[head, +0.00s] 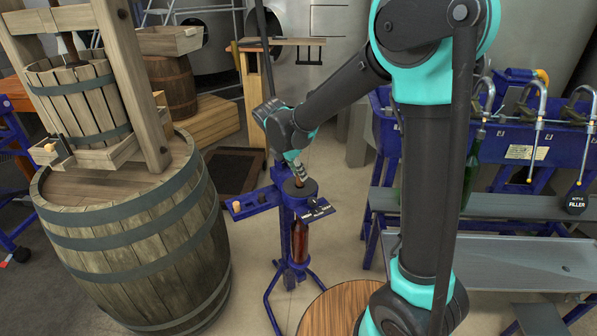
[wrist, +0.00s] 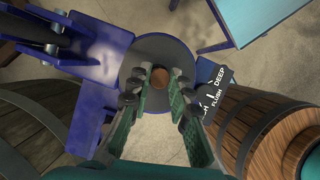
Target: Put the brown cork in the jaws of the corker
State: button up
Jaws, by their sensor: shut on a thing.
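The corker (head: 288,228) is a blue floor stand with a dark round head (head: 306,188); a reddish-brown bottle (head: 300,241) stands upright in it below the head. My gripper (head: 296,176) points down at this head. In the wrist view my gripper (wrist: 161,82) is shut on the brown cork (wrist: 161,77), held between its fingertips over the middle of the dark round head (wrist: 133,62). I cannot tell whether the cork's lower end is inside the jaws, as the fingers and cork cover the opening. The cork is hidden in the head view.
A blue side tray (head: 253,203) on the corker carries a tan cork (head: 237,206). A plate (wrist: 219,84) marked FLUSH and DEEP sits at the other side. A large barrel (head: 130,235) stands left. The blue bottle filler (head: 515,150) with a green bottle (head: 472,170) stands right.

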jog(key=shift+f, duration=0.9)
jog(key=o, duration=0.8)
jog(key=shift+c, duration=0.2)
jog(key=v, duration=1.2)
